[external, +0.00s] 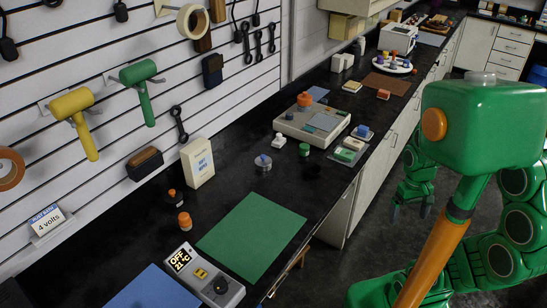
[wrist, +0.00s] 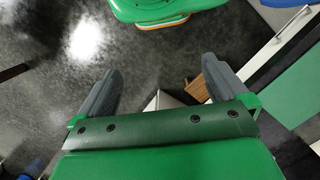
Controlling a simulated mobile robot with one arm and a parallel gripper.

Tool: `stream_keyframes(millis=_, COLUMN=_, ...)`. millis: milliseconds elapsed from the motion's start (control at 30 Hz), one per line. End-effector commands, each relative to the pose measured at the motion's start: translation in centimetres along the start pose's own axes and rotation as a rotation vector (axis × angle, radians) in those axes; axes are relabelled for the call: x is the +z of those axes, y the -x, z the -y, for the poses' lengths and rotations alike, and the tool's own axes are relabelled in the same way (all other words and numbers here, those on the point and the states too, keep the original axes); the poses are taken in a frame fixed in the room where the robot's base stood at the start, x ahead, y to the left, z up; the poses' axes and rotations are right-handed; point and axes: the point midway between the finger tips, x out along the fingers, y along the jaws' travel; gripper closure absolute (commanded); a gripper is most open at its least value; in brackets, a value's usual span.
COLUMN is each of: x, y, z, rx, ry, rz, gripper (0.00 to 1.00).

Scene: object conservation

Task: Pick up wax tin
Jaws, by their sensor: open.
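No item is clearly labelled as a wax tin. A small round silvery tin (external: 263,163) with a bluish piece on top stands on the black counter in the external view. A small green round container (external: 304,150) stands to its right, and I cannot tell which is the wax tin. My gripper (external: 411,207) hangs over the floor beside the counter, well apart from both. In the wrist view my gripper (wrist: 158,84) is open, its grey fingers wide apart with nothing between them. Neither container can be made out in the wrist view.
A green mat (external: 252,237) and a grey meter (external: 205,279) lie on the near counter (external: 225,192). A white box (external: 197,162) and orange-capped bottles (external: 184,220) stand by the tool wall. A beige device (external: 312,122) sits behind the tins. The floor (external: 375,235) beside the counter is clear.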

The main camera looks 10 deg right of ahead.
Motion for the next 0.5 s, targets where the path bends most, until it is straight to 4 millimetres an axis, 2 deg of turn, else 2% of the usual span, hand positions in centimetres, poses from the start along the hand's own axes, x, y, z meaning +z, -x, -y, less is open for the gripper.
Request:
stream_keyframes(millis=367, x=-0.2, y=0.0, z=0.1, rx=-0.004, ry=-0.001, rz=0.001, gripper=0.0)
stream_keyframes(millis=500, x=-1.5, y=0.3, z=1.3, rx=-0.037, ry=-0.015, rz=0.009, gripper=0.0)
